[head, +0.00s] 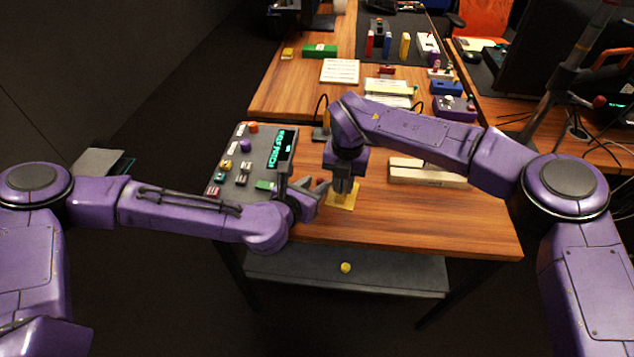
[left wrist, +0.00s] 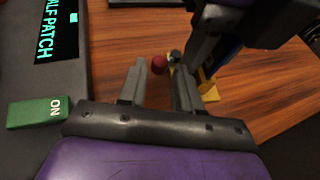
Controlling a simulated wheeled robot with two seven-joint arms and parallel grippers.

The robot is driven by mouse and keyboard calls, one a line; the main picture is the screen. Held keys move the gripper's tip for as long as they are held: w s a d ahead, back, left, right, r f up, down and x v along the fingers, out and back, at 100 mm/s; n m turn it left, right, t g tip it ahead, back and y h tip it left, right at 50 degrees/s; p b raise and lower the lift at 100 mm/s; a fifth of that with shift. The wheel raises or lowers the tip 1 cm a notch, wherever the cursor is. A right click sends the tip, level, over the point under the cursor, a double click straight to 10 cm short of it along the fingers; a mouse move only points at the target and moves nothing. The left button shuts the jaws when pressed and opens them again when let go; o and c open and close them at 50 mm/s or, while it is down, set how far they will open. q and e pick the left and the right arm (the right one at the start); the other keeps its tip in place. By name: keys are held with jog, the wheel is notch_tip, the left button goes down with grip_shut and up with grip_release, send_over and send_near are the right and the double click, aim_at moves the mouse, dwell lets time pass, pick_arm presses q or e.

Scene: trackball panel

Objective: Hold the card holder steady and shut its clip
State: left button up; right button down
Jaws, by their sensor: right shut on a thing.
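The card holder (head: 343,204) is yellow and stands on the wooden table near its front edge. Its yellow base also shows in the left wrist view (left wrist: 209,94). My right gripper (head: 343,188) comes down on it from above, shut on its upper part and hiding much of it. My left gripper (head: 319,187) is just left of the holder, with its fingers apart and nothing between them. In the left wrist view a small red knob (left wrist: 159,64) shows beyond the gap between the left fingertips, beside the holder. I cannot tell the clip's position.
A grey panel (head: 236,189) with coloured buttons and a lit display stands left of the grippers. A pale block (head: 428,174) lies behind right. The table's front right (head: 450,225) is clear. A yellow ball (head: 346,267) sits on the lower shelf.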

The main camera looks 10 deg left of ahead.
pick_arm(q)
jog(key=shift+x, duration=1.45)
grip_shut()
jog(key=shift+s+d+n+t+y, duration=0.25)
jog(key=shift+s+n+t+y, duration=0.05)
jog(key=shift+n+y, duration=0.45)
grip_release()
jog(key=shift+v, duration=4)
